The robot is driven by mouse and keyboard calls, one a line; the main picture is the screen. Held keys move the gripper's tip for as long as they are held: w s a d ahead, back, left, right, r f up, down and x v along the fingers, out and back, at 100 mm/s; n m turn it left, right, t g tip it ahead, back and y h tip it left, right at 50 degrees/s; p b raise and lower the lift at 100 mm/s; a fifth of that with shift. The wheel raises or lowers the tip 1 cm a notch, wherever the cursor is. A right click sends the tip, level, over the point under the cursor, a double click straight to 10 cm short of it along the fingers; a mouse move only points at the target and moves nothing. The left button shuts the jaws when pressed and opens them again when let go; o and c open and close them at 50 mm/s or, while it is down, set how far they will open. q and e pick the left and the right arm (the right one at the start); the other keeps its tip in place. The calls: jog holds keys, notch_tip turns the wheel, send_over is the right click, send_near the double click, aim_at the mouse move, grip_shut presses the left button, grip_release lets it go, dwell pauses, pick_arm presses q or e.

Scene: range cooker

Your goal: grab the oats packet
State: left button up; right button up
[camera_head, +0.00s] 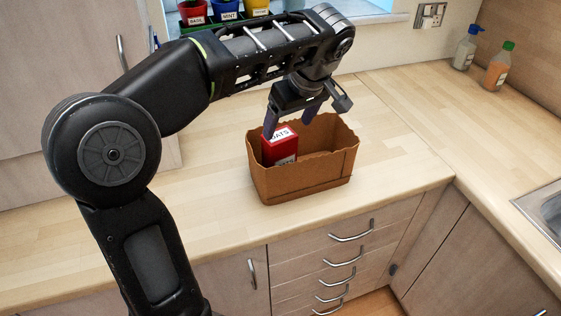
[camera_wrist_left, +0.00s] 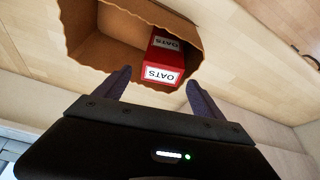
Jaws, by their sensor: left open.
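The red oats packet (camera_head: 281,146) stands upright in the left part of a brown box (camera_head: 306,178) on the counter. Its white label reads OATS, and it also shows in the left wrist view (camera_wrist_left: 167,58). My left gripper (camera_head: 290,122) is open above the box, with its fingers pointing down. One finger overlaps the packet's top left in the head view; I cannot tell whether it touches. In the left wrist view the packet lies ahead of the fingers (camera_wrist_left: 155,88), between their lines and nearer the right one. My right gripper is not in view.
The box (camera_wrist_left: 95,50) has a jagged rim and open space to the packet's right. Two bottles (camera_head: 480,60) stand at the back right corner. Herb pots (camera_head: 228,10) sit on the windowsill. A sink (camera_head: 545,210) is at the right edge. The counter around the box is clear.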

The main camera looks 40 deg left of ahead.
aim_at(283, 137)
pick_arm(q)
jog(key=b+x, duration=0.2)
jog(key=x, duration=0.2)
jog(key=shift+a+f+b, duration=0.1)
jog(key=shift+f+b, duration=0.2)
jog(key=shift+a+f+p, duration=0.15)
jog(key=shift+f+p, duration=0.15)
jog(key=shift+p, duration=0.05)
jog(key=shift+a+f, duration=0.1)
jog(key=shift+f, duration=0.25)
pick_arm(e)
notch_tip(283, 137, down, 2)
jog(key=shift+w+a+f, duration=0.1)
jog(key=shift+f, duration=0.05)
pick_arm(q)
jog(key=shift+w, duration=0.1)
jog(key=x, duration=0.2)
jog(key=p+x, duration=0.1)
jog(key=x, duration=0.1)
jog(key=shift+a+f, duration=0.3)
jog(key=shift+a, duration=0.05)
jog(key=shift+f, duration=0.25)
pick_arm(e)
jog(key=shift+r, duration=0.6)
pick_arm(q)
jog(key=shift+r, duration=0.1)
jog(key=c, duration=1.6)
